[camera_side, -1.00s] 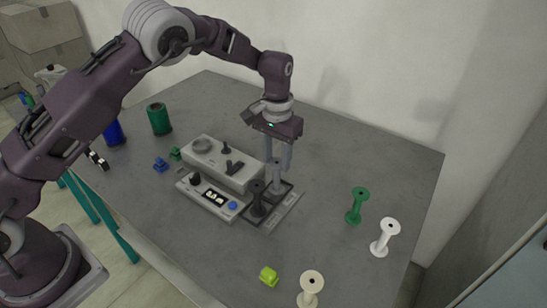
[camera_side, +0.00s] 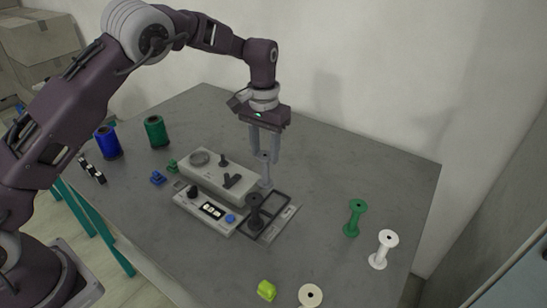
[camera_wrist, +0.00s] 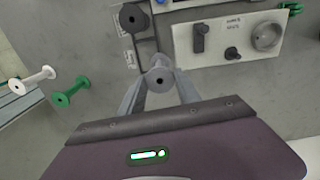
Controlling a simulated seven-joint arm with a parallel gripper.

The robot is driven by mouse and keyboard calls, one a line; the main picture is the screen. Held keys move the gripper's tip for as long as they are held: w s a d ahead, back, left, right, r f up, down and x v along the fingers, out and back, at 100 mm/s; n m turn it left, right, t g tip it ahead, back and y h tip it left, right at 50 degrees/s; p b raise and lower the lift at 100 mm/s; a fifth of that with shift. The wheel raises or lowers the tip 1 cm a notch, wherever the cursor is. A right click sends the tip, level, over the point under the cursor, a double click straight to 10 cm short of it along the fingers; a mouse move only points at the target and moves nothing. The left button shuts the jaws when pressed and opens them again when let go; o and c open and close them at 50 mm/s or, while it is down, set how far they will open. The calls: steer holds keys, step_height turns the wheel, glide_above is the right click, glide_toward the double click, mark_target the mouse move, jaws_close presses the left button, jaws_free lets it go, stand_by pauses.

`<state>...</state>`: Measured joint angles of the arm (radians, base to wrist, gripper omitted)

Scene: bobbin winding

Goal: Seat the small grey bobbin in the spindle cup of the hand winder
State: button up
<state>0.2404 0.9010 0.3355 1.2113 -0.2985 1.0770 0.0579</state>
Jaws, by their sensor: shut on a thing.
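My gripper (camera_side: 264,158) is shut on the small grey bobbin (camera_side: 265,175) and holds it upright above the table, behind the dark two-part holder (camera_side: 285,218). In the wrist view the grey bobbin (camera_wrist: 158,80) is between the two fingers (camera_wrist: 160,92), seen from its top end. The hand winder (camera_side: 215,180) is a light grey box left of my gripper. A round, cup-like ring (camera_side: 199,158) is on its top at the far left; it also shows in the wrist view (camera_wrist: 267,36). I cannot see inside it.
A dark bobbin (camera_side: 255,210) stands in the holder's front part; the rear part is empty. Green (camera_side: 355,216) and white (camera_side: 384,248) bobbins stand to the right. A cream bobbin (camera_side: 311,295) and a lime clip (camera_side: 266,290) are in front. Dark posts (camera_side: 223,160) stick up from the winder.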

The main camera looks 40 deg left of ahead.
steer(key=s+a+r+n, duration=0.1)
steer(key=a+r+n, duration=0.2)
steer(key=a, duration=0.9)
steer(key=s+a+r+n, duration=0.1)
steer(key=a+r+n, duration=0.15)
steer(key=a, duration=0.95)
steer(key=shift+f, duration=2.2)
steer(key=shift+f, duration=0.5)
steer(key=shift+f, duration=0.45)
steer(key=o, duration=1.1)
